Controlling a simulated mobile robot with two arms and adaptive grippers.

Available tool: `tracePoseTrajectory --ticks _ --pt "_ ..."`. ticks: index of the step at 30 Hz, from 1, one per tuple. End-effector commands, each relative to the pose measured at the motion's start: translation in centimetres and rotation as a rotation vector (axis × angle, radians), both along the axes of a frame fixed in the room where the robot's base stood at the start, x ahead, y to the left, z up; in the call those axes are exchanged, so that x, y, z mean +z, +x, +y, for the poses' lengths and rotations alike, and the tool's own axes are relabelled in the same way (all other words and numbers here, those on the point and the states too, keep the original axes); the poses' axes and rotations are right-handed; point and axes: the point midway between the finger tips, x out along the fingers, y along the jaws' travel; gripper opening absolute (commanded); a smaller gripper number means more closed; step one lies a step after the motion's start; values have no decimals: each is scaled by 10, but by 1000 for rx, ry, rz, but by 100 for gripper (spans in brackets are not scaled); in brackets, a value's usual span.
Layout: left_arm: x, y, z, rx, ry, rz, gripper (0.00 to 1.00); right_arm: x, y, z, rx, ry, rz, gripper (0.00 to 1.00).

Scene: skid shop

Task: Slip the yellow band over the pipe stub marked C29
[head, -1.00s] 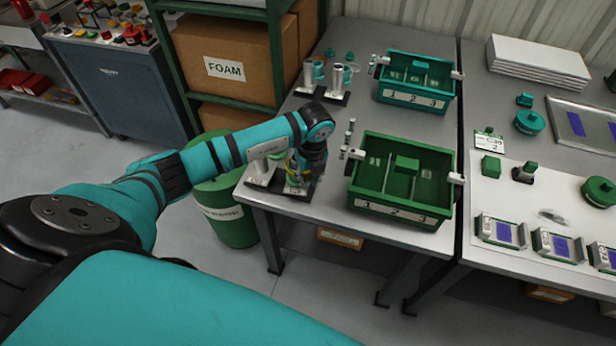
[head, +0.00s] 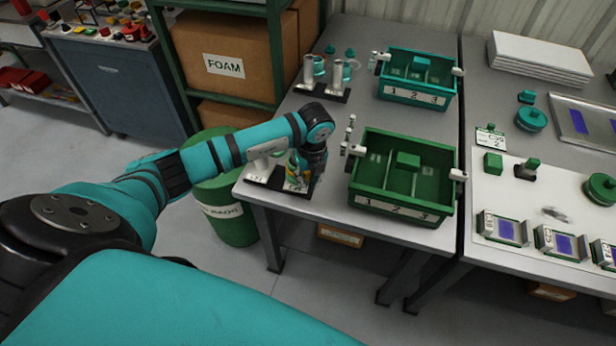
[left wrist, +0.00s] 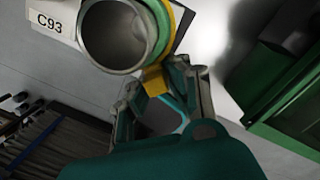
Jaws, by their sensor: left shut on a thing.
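My left gripper (left wrist: 160,88) is shut on the tab of the yellow band (left wrist: 154,78). The band curves along the right side of an open grey pipe stub (left wrist: 118,38), beside a green band (left wrist: 160,30). I cannot tell whether the yellow band goes all the way around the stub. A tag reading C93 (left wrist: 48,22) lies left of this stub; I see no C29 mark. In the head view the left gripper (head: 300,178) is at the front stub base, next to another grey stub (head: 263,166), and partly hides the held band. My right gripper is not in view.
A green divided bin (head: 352,195) stands just right of the gripper, with a teal bin (head: 382,92) behind it. Two more stubs (head: 308,70) stand on a base farther back. A green barrel (head: 232,222) is below the table's left edge.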

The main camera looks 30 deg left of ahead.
Motion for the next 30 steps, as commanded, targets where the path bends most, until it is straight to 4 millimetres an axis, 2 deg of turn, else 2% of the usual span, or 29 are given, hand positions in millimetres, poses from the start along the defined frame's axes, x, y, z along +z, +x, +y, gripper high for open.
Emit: tracePoseTrajectory --ticks 20,21,24,26,30 --pt "-9 0 0 0 0 0 0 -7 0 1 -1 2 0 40" --pt "-7 0 0 0 0 0 17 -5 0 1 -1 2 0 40" --pt "-7 0 0 0 0 0 30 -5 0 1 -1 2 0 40" --pt "-7 0 0 0 0 0 38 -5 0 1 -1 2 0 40" --pt "-7 0 0 0 0 0 39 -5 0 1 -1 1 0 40"
